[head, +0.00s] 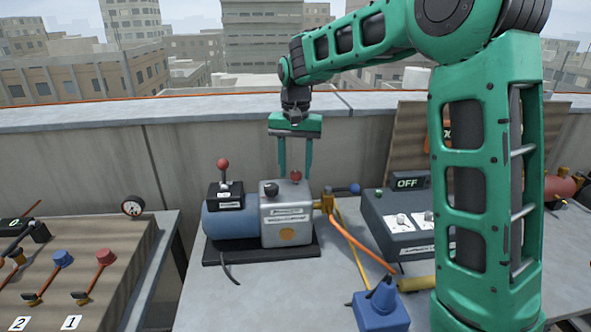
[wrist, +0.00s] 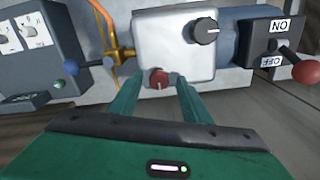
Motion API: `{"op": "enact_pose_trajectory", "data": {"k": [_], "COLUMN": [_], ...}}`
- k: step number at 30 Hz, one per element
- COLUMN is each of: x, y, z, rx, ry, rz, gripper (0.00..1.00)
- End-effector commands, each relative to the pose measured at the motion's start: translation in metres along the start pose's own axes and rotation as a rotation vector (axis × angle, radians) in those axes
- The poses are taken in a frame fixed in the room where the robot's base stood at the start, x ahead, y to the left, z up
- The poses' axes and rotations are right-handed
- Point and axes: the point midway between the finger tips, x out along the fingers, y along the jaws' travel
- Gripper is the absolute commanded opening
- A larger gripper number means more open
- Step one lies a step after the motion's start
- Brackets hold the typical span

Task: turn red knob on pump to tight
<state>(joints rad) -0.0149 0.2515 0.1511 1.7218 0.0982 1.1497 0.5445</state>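The pump (head: 261,218) stands on a dark base on the table, with a blue motor body on its left and a silver box on its right. The red knob (head: 296,175) sits on top of the silver box at its right side. In the wrist view the red knob (wrist: 159,78) shows with a pale mark on its face. My gripper (head: 295,178) points down from above, with its two green fingers apart. In the wrist view the fingertips (wrist: 156,82) lie on either side of the knob. Whether they touch it I cannot tell.
A black knob (wrist: 205,31) sits on the same box. A red-tipped ON/OFF lever (head: 223,166) rises at the pump's left. A blue-handled valve (head: 352,188) and orange hose are at its right, near a grey OFF-display box (head: 408,225).

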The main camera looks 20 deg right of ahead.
Motion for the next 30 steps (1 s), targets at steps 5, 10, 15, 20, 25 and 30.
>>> {"op": "enact_pose_trajectory", "data": {"k": [5, 10, 15, 20, 25, 30], "x": [0.0, -0.013, -0.043, -0.072, -0.096, -0.106], "y": [0.001, 0.0, 0.0, 0.0, -0.001, 0.0], "z": [0.001, 0.0, 0.0, -0.001, -0.001, -0.001], "rx": [0.0, 0.0, 0.0, 0.0, -0.001, 0.0], "ry": [-0.003, -0.002, 0.0, 0.0, 0.0, -0.002], "rz": [0.002, 0.002, 0.001, 0.001, 0.001, 0.001], "gripper": [0.43, 0.43, 0.43, 0.43, 0.43, 0.43]}}
